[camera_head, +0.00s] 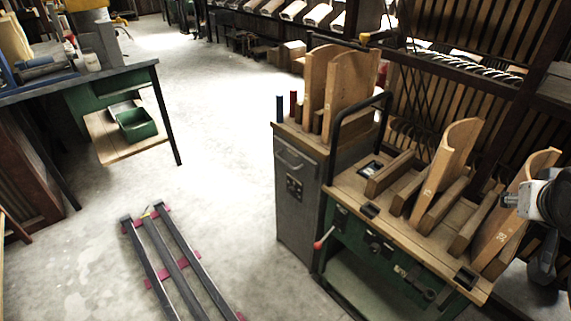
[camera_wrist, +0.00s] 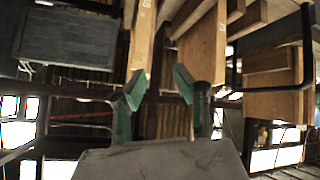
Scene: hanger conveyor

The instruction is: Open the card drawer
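A grey metal cabinet (camera_head: 298,205) stands near the middle of the head view, with a curved handle (camera_head: 289,159) high on its front and a dark plate (camera_head: 294,187) below it. Its front looks closed. No part is clearly marked as the card drawer, so I cannot tell which part that is. My gripper (camera_wrist: 156,94) shows in the wrist view with its two green-padded fingers apart and nothing held between them. In the head view, part of my arm shows at the right edge, well right of the cabinet; the fingertips are not clear there.
A green workbench (camera_head: 385,225) with curved wooden pieces (camera_head: 447,165) and a black tubular rail (camera_head: 331,150) stands right of the cabinet. Dark rails (camera_head: 166,248) lie on the floor at front left. A table (camera_head: 85,80) stands at upper left. The floor between is clear.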

